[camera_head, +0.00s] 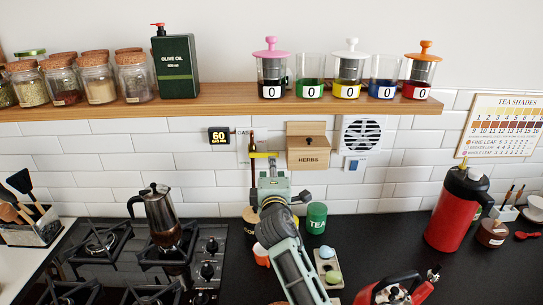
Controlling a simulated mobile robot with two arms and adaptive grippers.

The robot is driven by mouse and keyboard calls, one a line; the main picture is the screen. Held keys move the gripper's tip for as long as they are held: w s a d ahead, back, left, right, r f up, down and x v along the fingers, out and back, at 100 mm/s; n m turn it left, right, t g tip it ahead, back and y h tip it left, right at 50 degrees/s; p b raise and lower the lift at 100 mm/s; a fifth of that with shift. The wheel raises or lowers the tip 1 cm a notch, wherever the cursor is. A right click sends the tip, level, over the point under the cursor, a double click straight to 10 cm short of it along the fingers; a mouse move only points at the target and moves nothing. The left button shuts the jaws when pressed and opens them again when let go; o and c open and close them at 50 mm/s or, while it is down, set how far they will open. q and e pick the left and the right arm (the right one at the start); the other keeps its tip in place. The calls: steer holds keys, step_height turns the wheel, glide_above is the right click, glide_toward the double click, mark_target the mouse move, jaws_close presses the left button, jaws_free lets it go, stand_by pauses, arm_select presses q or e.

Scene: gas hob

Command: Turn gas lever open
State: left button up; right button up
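The yellow gas lever (257,155) is on the wall under the shelf, lying about level across a thin upright pipe (252,142), next to a partly hidden label that seems to read "GAS". My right gripper (271,168), on the arm rising from the bottom middle, is at or just in front of the lever's right part. I cannot tell whether it touches the lever, and its fingers are too small and overlapped to show whether they are open or shut. My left gripper is not in view.
A wooden herbs box (307,152) is close right of my gripper. A green tea tin (316,217) stands beside the arm. The hob (105,250) with a moka pot (160,213) is left. A red flask (457,215) and red kettle (398,290) are right. The shelf (220,103) runs above.

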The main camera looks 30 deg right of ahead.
mark_target(264, 155)
steer(key=x, duration=0.6)
steer(key=shift+p, duration=0.4)
steer(key=shift+r, duration=0.15)
steer(key=shift+c, duration=0.2)
steer(key=shift+d, duration=0.1)
jaws_close()
